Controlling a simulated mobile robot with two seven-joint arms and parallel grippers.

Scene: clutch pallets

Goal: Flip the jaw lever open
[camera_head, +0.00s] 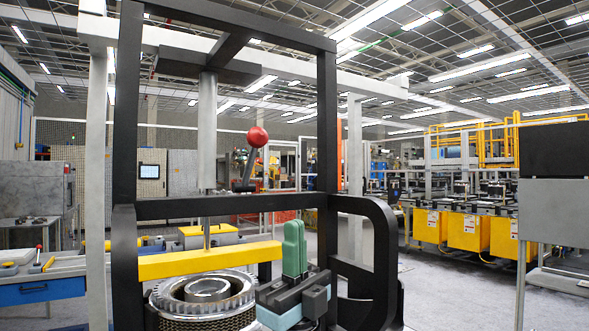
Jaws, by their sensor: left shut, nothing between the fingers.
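The jaw lever is a dark stem with a red ball knob (258,137), standing up and leaning slightly right above the black crossbar of a tall black frame (128,150). My left gripper (294,226) is in front of the frame, low and right of the lever. Its two green fingers point up, shut together with nothing between them, below the knob and apart from it. Its dark and pale teal body is beside a toothed metal clutch ring (205,294). My right gripper is not in view.
A yellow bar (205,260) crosses above the clutch ring, and a grey vertical post (207,130) rises behind the crossbar. A curved black handle (385,250) juts out right of the frame. A blue-drawer workbench (45,290) stands left. Open floor lies to the right, before yellow machines (468,230).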

